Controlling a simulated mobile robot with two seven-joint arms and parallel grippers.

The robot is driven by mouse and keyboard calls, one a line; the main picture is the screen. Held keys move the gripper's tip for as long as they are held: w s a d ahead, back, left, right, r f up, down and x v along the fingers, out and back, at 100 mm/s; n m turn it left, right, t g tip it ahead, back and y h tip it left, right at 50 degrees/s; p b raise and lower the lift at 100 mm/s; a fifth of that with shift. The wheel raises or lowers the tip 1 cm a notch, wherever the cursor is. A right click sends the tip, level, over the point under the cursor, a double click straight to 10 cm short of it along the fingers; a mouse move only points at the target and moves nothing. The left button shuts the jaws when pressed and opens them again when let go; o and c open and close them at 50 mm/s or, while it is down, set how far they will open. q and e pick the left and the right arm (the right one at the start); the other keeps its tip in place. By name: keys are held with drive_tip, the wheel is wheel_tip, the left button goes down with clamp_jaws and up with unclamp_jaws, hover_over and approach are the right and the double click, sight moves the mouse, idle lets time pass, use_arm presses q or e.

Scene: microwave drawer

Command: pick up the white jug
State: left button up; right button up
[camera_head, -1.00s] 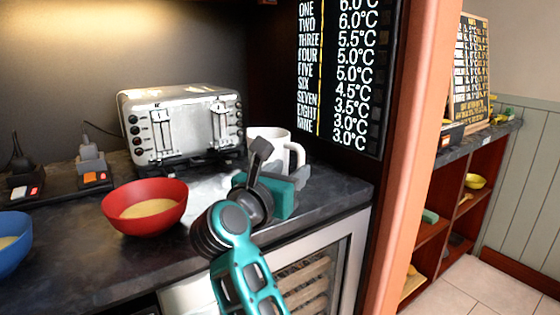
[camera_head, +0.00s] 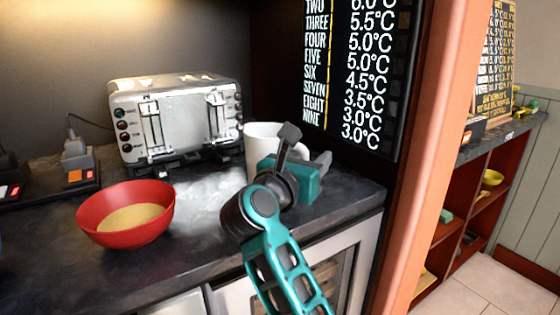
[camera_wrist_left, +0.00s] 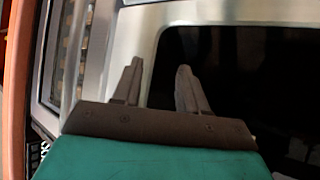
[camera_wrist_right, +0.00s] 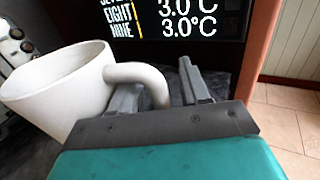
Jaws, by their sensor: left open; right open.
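The white jug (camera_head: 258,146) stands upright on the dark counter, right of the toaster and partly hidden by my right gripper. In the right wrist view the jug (camera_wrist_right: 62,92) is at the left, and its handle (camera_wrist_right: 142,76) reaches in between the fingers. My right gripper (camera_wrist_right: 158,92) is open, with the handle between its fingertips; I cannot tell whether a finger touches it. In the head view my right gripper (camera_head: 303,148) is in front of the jug's right side. My left gripper (camera_wrist_left: 160,75) is open and empty, facing a metal-framed appliance front below; it is outside the head view.
A silver toaster (camera_head: 175,118) stands left of the jug. A red bowl (camera_head: 126,213) with tan contents is at the counter's front. A black temperature board (camera_head: 352,75) rises behind the right gripper, beside an orange post (camera_head: 432,150).

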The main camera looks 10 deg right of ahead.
drive_tip(key=shift+s+a, duration=0.1)
drive_tip(key=shift+c, duration=0.2)
clamp_jaws()
idle(1.0)
drive_tip(key=shift+r, duration=0.15)
